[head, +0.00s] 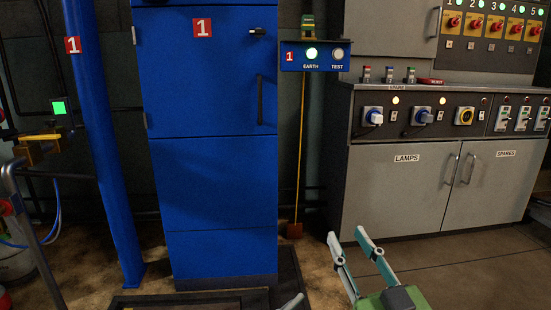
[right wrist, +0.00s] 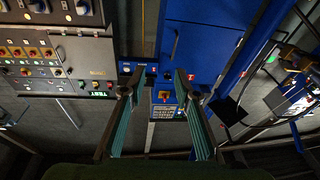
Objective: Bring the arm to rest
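My right gripper (head: 346,234) is at the lower right of the head view. Its two pale teal fingers point up and away, apart, with nothing between them. In the right wrist view the right gripper (right wrist: 152,84) also has its fingers spread and empty, with the blue equipment well beyond the tips. A small grey tip at the bottom edge of the head view, left of the right gripper, may be part of my left gripper; the rest is out of frame.
A tall blue cabinet (head: 215,190) marked 1 stands ahead, with a blue post (head: 105,150) to its left. An EARTH/TEST box (head: 312,57) hangs right of it. A grey LAMPS/SPARES cabinet (head: 405,195) stands at the right. Floor (head: 465,270) before it is clear.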

